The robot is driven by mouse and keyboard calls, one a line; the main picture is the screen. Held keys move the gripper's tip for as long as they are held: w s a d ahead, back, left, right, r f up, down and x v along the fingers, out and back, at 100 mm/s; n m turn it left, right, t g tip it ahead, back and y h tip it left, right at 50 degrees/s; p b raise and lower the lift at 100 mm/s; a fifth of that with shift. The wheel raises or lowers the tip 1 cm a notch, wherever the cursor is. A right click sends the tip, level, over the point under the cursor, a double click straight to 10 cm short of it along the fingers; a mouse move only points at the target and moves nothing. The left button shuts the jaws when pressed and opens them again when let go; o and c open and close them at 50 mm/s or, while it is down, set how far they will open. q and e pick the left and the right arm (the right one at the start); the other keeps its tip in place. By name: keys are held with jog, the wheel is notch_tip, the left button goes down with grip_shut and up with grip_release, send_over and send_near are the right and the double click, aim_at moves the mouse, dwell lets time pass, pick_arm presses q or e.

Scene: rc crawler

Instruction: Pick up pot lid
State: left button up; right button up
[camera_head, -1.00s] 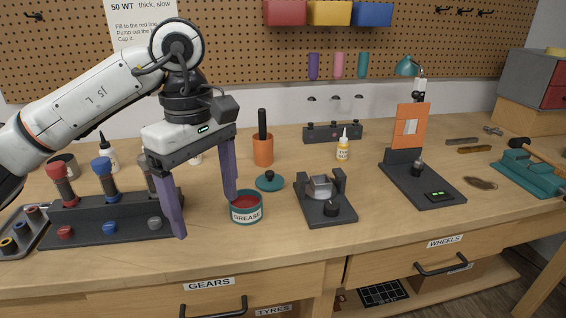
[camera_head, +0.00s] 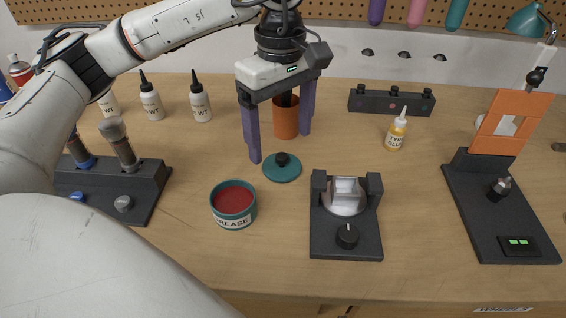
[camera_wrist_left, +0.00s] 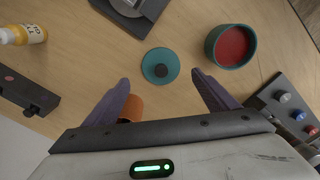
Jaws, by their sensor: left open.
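The pot lid (camera_head: 282,168) is a flat teal disc with a black knob, lying on the wooden bench. It also shows in the left wrist view (camera_wrist_left: 160,65). The grease pot (camera_head: 233,206) is teal with red grease inside and stands open, in front and to the left of the lid; the left wrist view shows it too (camera_wrist_left: 231,46). My left gripper (camera_head: 281,147) is open and empty, its purple fingers pointing down above and behind the lid. In the left wrist view the lid lies ahead, between the lines of the two fingertips (camera_wrist_left: 160,78). My right gripper does not show.
An orange cup (camera_head: 286,122) with a dark handle stands close behind the fingers. A black device with a dial (camera_head: 346,215) is right of the lid. A yellow glue bottle (camera_head: 396,132) and white bottles (camera_head: 200,102) stand farther back. Open bench lies around the lid.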

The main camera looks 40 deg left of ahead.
aim_at(281, 156)
pick_arm(q)
jog(key=f, duration=0.5)
jog(key=shift+s+d, duration=0.15)
jog(key=shift+s, duration=0.05)
jog(key=c, duration=1.1)
